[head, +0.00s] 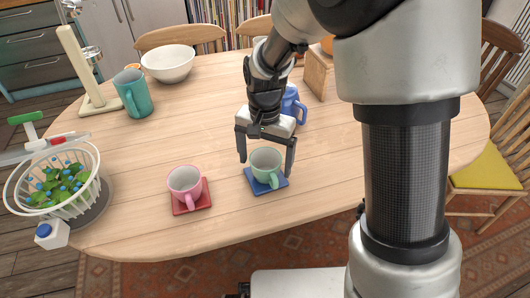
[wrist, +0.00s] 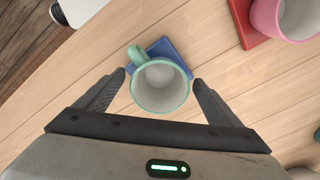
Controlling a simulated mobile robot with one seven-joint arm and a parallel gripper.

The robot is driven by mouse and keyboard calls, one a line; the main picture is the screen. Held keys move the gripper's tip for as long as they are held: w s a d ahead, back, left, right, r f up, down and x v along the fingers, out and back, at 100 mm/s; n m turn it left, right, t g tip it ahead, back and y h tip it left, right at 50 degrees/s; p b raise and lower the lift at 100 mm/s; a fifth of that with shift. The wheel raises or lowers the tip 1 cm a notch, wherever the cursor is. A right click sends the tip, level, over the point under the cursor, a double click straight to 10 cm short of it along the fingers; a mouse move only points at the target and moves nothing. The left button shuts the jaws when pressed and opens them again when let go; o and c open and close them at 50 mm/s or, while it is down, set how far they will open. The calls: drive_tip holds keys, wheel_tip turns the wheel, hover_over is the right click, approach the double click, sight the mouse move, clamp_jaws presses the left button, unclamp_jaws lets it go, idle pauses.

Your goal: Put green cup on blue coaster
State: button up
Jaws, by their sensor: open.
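The green cup (head: 265,166) stands upright on the blue coaster (head: 281,184), with its handle toward the table's front edge. In the wrist view the green cup (wrist: 160,88) covers much of the blue coaster (wrist: 172,50) and seems to sit off toward one side of it. My gripper (head: 266,166) is open, with one finger on each side of the cup. In the wrist view the fingers of my gripper (wrist: 162,85) show gaps to the cup wall. The cup's base is hidden there.
A pink cup (head: 184,181) stands on a red coaster (head: 205,196) to the left. A white basket (head: 86,204) with greenery is at the far left. A teal mug (head: 137,95), a white bowl (head: 168,66) and a blue mug (head: 293,103) stand farther back. The table's left middle is clear.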

wheel_tip(320, 180, up, 18)
drive_tip(key=p, duration=0.4)
drive_tip(key=shift+f, duration=0.25)
drive_tip(key=shift+c, duration=0.5)
clamp_jaws()
idle(0.8)
wheel_tip(320, 180, up, 12)
drive_tip(key=p, duration=1)
drive_tip(key=shift+p, duration=0.35)
